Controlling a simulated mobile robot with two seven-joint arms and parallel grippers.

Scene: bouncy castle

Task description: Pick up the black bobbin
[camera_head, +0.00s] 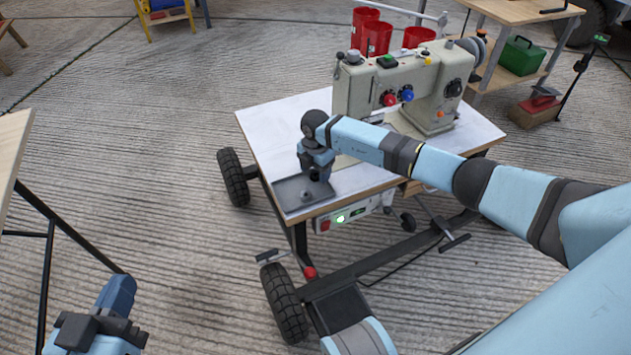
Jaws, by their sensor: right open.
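A shallow grey tray (290,205) lies on the near left corner of the white sewing table (272,130). A small dark round thing (306,195), which looks like the black bobbin, sits in the tray; it is too small to make out clearly. My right gripper (316,178) points down over the tray, just above and beside this dark thing, with its jaws open. Its fingers hide part of the tray. My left gripper (100,325) is at the lower left, away from the table, and its jaws cannot be made out.
A beige sewing machine (432,92) stands at the back of the table, with red cups (376,38) behind it. The table has wheels (233,177) and a control box (350,213) under its front edge. A wooden table edge (12,150) is at far left.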

